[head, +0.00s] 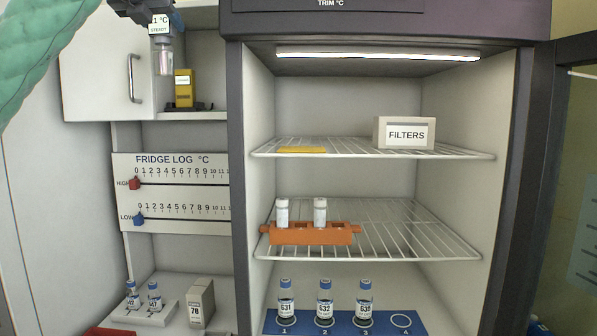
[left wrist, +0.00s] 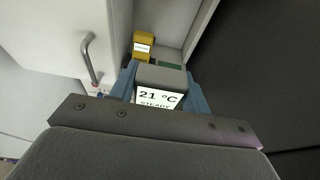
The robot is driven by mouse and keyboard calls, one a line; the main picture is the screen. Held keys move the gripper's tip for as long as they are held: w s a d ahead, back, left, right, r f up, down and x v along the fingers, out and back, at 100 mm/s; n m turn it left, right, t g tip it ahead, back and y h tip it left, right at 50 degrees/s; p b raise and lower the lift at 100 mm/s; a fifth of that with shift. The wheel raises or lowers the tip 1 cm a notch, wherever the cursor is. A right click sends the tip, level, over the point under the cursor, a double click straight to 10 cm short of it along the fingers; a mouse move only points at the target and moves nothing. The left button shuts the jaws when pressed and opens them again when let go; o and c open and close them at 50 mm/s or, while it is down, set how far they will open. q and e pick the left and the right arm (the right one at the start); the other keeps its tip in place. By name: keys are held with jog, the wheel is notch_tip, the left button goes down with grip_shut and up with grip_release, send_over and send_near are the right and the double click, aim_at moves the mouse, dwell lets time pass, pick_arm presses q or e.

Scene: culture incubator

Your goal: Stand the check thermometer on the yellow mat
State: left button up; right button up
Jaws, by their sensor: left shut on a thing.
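The check thermometer (head: 164,60) is at the top left of the head view, in front of the open wall cabinet. Its label reads "1 °C STEADY" there, partly cut off, and "21 °C STEADY" in the left wrist view (left wrist: 158,97). My left gripper (head: 162,35) is shut on the thermometer and holds it in the air, roughly upright. Its blue fingers flank it in the left wrist view (left wrist: 161,88). The yellow mat (head: 302,150) lies on the left front of the incubator's upper wire shelf, with nothing on it. The thermometer is well left of and above the mat. My right gripper is not in view.
A FILTERS box (head: 404,133) stands right of the mat on the upper shelf (head: 345,147). An orange rack (head: 312,235) with two white-capped vials is on the shelf below. The incubator's left wall edge (head: 238,150) lies between thermometer and mat. A yellow device (head: 184,88) stands in the cabinet.

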pick_arm(q)
jog(key=shift+w+a+f, duration=0.1)
jog(key=shift+w+f, duration=0.05)
jog(key=shift+f, duration=0.1)
jog(key=shift+w+f, duration=0.1)
jog(key=shift+f, duration=0.2)
jog(key=w+d+f+m+h, duration=0.1)
jog(key=w+d+f, duration=0.15)
jog(key=f, duration=0.85)
jog(key=w+d+f+h, duration=0.1)
jog(key=w+d+f, duration=0.15)
jog(key=f, duration=0.85)
jog(key=w+d+f+m+h, duration=0.1)
jog(key=w+d+f, duration=0.15)
jog(key=f, duration=0.95)
jog(key=s+f, duration=0.4)
jog(key=f, duration=0.6)
jog(key=s+f, duration=0.4)
jog(key=f, duration=0.6)
jog(key=s+f+m, duration=0.1)
jog(key=s+f, duration=0.3)
jog(key=f, duration=0.6)
jog(key=shift+s+d+f+g+h, duration=0.25)
jog(key=shift+d+g+h, duration=0.05)
jog(key=shift+d, duration=0.1)
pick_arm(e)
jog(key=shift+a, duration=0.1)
